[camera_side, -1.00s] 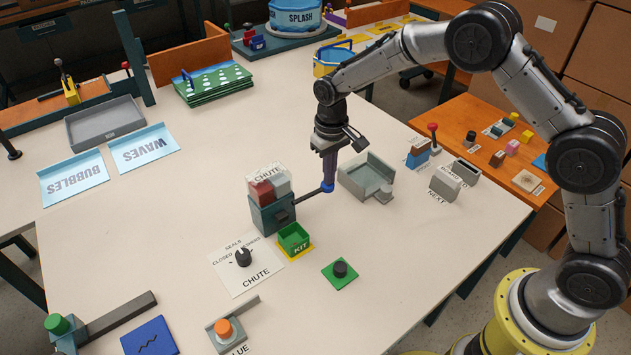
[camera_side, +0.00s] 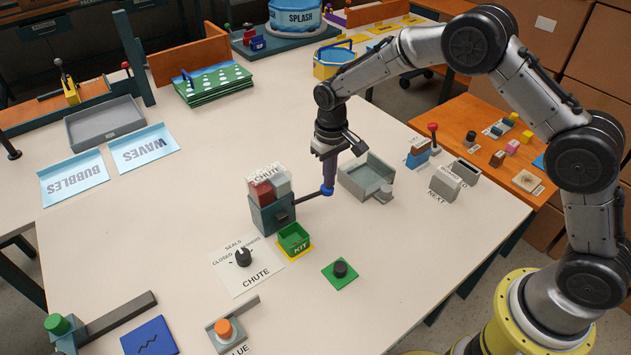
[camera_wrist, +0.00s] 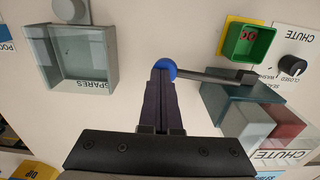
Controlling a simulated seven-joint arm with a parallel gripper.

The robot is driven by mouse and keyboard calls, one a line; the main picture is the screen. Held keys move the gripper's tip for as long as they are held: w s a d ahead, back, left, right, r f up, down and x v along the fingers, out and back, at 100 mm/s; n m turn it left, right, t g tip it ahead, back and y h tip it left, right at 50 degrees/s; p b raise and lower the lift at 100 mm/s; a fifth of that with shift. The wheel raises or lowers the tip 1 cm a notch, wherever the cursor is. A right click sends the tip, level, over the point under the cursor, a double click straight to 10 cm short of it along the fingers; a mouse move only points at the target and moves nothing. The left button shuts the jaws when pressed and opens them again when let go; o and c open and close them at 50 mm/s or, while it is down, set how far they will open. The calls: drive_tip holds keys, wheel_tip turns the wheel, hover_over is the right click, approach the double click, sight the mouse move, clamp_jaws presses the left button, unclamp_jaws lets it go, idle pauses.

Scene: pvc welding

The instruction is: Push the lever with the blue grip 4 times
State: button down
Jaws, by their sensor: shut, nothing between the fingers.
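The lever's blue grip (camera_side: 328,190) sits at the end of a dark rod (camera_side: 308,195) that comes out of the right side of the chute box (camera_side: 268,213). My gripper (camera_side: 328,184) is shut and empty, pointing down, with its fingertips at the blue grip. In the wrist view the blue grip (camera_wrist: 165,69) shows just beyond the fingertips (camera_wrist: 160,76), which partly hide it. I cannot tell whether they touch. The rod (camera_wrist: 215,76) runs right to the chute box (camera_wrist: 235,100). The box carries red and clear bins (camera_side: 268,184) on top.
A green kit tray (camera_side: 294,238) stands in front of the chute box, beside a selector knob (camera_side: 243,257). A grey spares tray (camera_side: 366,178) lies close right of the gripper. A black button on a green plate (camera_side: 340,270) is nearer the front.

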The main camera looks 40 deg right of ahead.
wheel_tip(320, 180, up, 8)
drive_tip(key=shift+f, duration=0.15)
idle(1.0)
idle(0.5)
wheel_tip(320, 180, up, 5)
drive_tip(key=shift+f, duration=3.05)
drive_tip(key=shift+f, duration=0.1)
